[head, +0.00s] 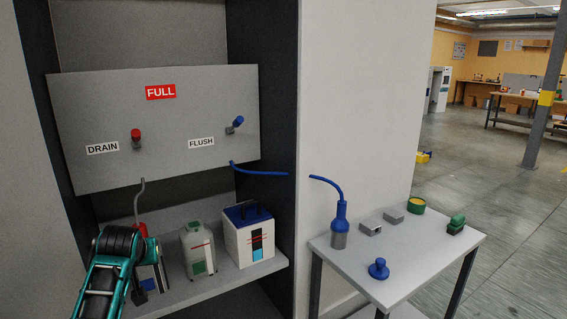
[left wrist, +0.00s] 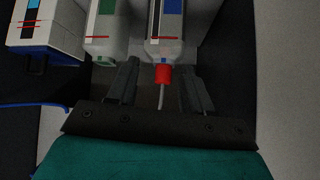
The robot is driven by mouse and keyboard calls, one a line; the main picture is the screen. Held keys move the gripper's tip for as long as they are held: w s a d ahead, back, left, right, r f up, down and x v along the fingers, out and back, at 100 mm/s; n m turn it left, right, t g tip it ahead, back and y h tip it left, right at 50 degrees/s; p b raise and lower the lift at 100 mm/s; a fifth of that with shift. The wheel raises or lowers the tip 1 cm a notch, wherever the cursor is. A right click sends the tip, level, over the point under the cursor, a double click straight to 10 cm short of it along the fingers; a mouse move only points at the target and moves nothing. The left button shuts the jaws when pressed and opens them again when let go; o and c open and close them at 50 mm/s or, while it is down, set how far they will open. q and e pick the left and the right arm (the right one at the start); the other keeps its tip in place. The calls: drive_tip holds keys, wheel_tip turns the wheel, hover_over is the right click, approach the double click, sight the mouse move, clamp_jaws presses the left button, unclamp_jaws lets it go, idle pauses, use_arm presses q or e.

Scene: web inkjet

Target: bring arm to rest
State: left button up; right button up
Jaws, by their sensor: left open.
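My left arm (head: 100,285), teal and black, comes in at the lower left of the head view, in front of the shelf. In the left wrist view my left gripper (left wrist: 160,82) is open, its two dark fingers apart. A white bottle (left wrist: 165,47) with a red cap (left wrist: 162,75) shows upside down there, the cap appearing between the fingers. I cannot tell whether the fingers touch it. In the head view the red cap (head: 140,229) shows just behind my arm, which hides much of the bottle. My right gripper is not in view.
A white-green bottle (head: 198,250) and a white-blue box (head: 249,238) stand on the shelf (head: 215,286). A grey panel (head: 160,120) has a red DRAIN knob and a blue FLUSH knob.

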use_arm(q)
drive_tip(key=s+d+f+m+t+h, duration=0.1)
drive_tip(key=s+d+f+m, duration=0.25)
drive_tip(key=s+f, duration=0.6)
drive_tip(key=s+d+f+m+h, duration=0.1)
drive_tip(key=s+d+f, duration=0.2)
drive_tip(key=s, duration=0.4)
drive_tip(key=s+d+f+t+h, duration=0.1)
drive_tip(key=s+d+f+h, duration=0.1)
drive_tip(key=s, duration=0.5)
drive_tip(key=s+d+f+m+h, duration=0.1)
drive_tip(key=s+d+f, duration=0.3)
drive_tip(key=s+d, duration=0.2)
drive_tip(key=shift+s+d+f+m+t+h, duration=0.15)
drive_tip(key=shift+s+d+m+t+h, duration=0.2)
drive_tip(key=shift+s, duration=0.5)
